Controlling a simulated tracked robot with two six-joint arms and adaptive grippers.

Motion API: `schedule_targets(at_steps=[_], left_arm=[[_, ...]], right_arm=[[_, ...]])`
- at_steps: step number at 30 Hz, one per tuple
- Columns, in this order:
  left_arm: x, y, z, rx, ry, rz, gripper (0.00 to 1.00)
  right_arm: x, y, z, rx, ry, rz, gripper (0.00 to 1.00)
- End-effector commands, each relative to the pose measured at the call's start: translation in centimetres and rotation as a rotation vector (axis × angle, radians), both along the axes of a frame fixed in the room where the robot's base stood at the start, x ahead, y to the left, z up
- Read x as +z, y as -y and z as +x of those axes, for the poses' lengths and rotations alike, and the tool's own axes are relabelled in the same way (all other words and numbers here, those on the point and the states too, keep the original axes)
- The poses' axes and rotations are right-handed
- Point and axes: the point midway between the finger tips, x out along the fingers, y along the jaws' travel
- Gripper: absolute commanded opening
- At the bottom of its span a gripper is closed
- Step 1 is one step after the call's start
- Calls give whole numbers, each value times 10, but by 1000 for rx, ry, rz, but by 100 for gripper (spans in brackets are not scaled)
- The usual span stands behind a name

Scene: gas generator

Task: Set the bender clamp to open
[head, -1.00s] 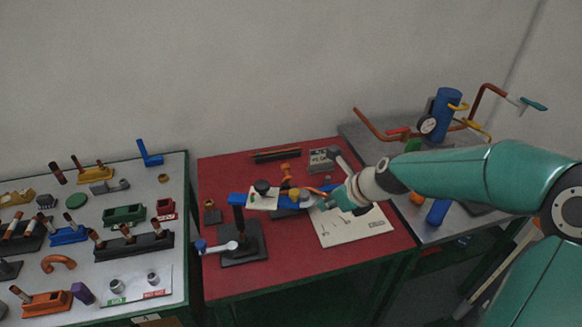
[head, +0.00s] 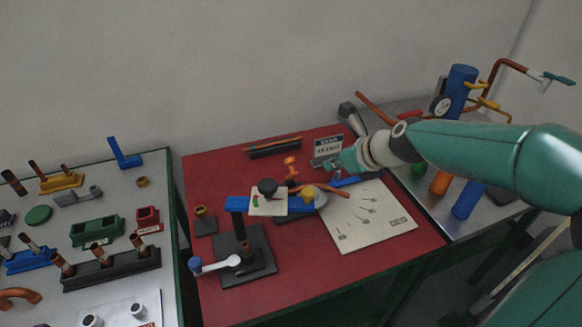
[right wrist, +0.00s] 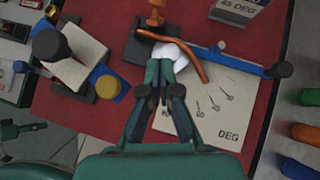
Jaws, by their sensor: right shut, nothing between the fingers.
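A yellow knob (head: 308,192), a white disc (right wrist: 172,55) and a copper tube (right wrist: 190,54) are near the bar's middle. An orange upright piece (head: 291,168) stands behind it. I cannot tell which part is the clamp. My right gripper (right wrist: 165,66) is shut and empty, its tips over or at the white disc; contact is unclear. My left gripper is out of view.
A "45 DEG" block (head: 327,148) stands behind. A white-armed lever (head: 218,265) with a blue end is at the front left. The red table's front is clear.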

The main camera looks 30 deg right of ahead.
Motion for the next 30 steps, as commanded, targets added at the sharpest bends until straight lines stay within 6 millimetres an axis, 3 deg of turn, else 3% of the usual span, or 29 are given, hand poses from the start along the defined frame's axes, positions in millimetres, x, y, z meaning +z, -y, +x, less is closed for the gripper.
schedule_targets(at_steps=[8,19,24,30], left_arm=[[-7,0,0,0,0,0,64],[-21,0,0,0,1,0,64],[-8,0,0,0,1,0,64],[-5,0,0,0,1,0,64]], right_arm=[[-23,-6,22,13,-3,2,0],[-77,-12,76,16,-3,1,0],[-73,-15,101,16,-1,1,0],[-75,-16,115,15,-1,1,0]])
